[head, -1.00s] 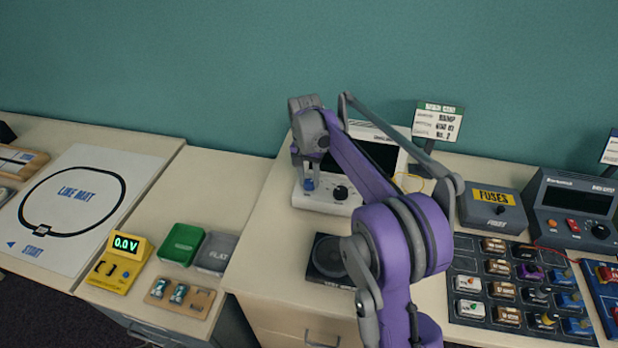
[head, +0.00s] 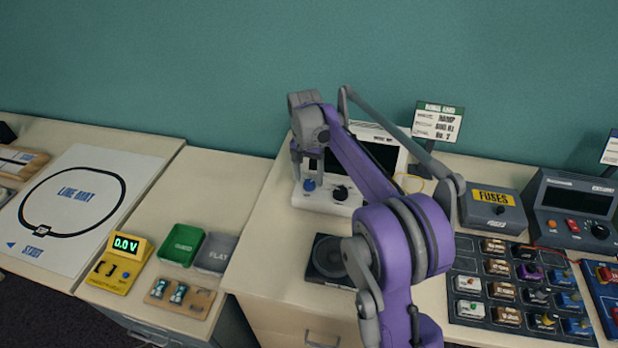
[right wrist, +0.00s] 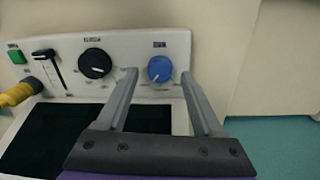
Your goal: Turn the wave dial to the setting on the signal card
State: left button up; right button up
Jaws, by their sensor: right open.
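The generator is a white box (head: 327,206) with a dark screen (head: 376,152). Its front panel has a blue dial (head: 309,184) and a black dial (head: 341,193). The right wrist view shows the blue dial (right wrist: 160,69) with its white mark toward the lower left, and the black dial (right wrist: 95,63); their labels are too blurred to read. My right gripper (head: 308,170) is open over the blue dial; in the right wrist view its fingers (right wrist: 159,76) stand on either side of it, apart from it. The signal card (head: 437,124) has a green header and seems to read "RAMP".
A speaker-like dark box (head: 328,262) lies in front of the white box. A grey fuse box (head: 494,210) and a panel of small parts (head: 470,313) are to the right. The right wrist view shows a slider (right wrist: 48,68) and a yellow plug (right wrist: 18,95) on the panel.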

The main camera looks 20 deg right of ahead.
aim_at(307, 181)
pick_arm(q)
jog(key=shift+w+r+p, duration=0.2)
jog(key=shift+r+p, duration=0.15)
jog(key=shift+r, duration=0.2)
pick_arm(e)
notch_tip(307, 181, up, 9)
jog(key=shift+w+a+r, duration=0.15)
jog(key=shift+r, duration=0.05)
